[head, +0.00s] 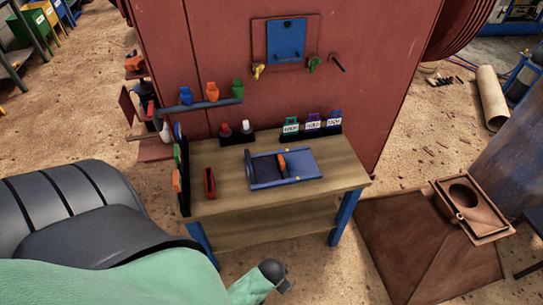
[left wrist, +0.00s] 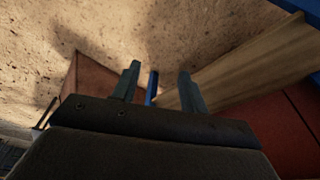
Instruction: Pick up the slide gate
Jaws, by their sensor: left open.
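No part is labelled as the slide gate, and I cannot tell for sure which it is. A brown rectangular plate with a round hole (head: 486,222) lies at the right. A blue flat frame with an orange-handled piece (head: 300,165) lies on the wooden table. A blue panel (head: 287,40) is mounted on the red wall. My left gripper (head: 284,285) is low in front of the table, apart from all of these. The left wrist view shows its two fingers (left wrist: 158,85) spread, with nothing held between them. My right gripper is out of view.
The wooden table (head: 345,172) has blue legs and carries tagged holders (head: 312,127) at the back and a red holder (head: 209,182) at left. A brown sheet (head: 410,245) lies right of it. Sandy floor shows in front. A blue cylinder (head: 500,160) stands at the right.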

